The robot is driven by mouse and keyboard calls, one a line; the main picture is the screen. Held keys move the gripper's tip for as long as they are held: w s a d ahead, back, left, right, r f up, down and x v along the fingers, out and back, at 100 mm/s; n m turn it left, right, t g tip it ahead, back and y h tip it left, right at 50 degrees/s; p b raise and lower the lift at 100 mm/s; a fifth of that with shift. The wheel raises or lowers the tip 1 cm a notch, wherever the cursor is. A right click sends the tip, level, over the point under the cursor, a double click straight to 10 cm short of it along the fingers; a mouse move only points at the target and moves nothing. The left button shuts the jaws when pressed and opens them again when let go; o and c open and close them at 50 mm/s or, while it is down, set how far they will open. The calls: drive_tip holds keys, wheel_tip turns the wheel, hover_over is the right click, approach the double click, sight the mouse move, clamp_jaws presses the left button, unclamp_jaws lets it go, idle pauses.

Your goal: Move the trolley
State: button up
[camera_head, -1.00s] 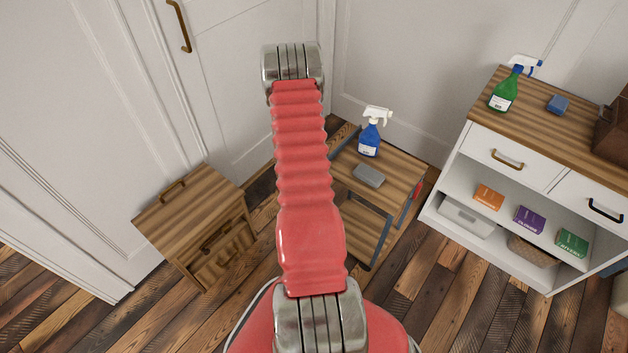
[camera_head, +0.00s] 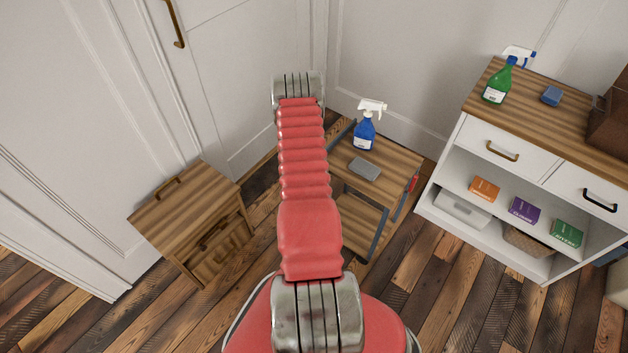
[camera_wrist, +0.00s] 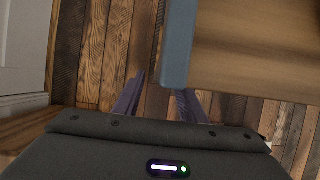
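The trolley (camera_head: 396,161) is a small wooden-topped cart with blue-grey metal bars, standing behind and right of my red arm in the head view. A blue spray bottle (camera_head: 365,132) and a grey block (camera_head: 365,169) are on its top. In the wrist view, a blue-grey bar (camera_wrist: 178,45) and a blurred wooden surface (camera_wrist: 255,50), seemingly the trolley's, fill the upper right. My gripper (camera_wrist: 160,84) has its fingers apart, and the bar overlaps the right finger. I cannot tell whether they touch. The head view hides my gripper behind the arm.
A small wooden cabinet (camera_head: 190,207) stands left of my arm. A white shelf unit (camera_head: 438,200) stands at right, with a green bottle (camera_head: 499,84) and blue sponge (camera_head: 551,95) on top. White walls close the back. Plank floor (camera_head: 420,290) is open in front.

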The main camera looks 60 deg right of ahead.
drive_tip(key=shift+x, duration=1.85)
drive_tip(key=shift+c, duration=0.2)
clamp_jaws()
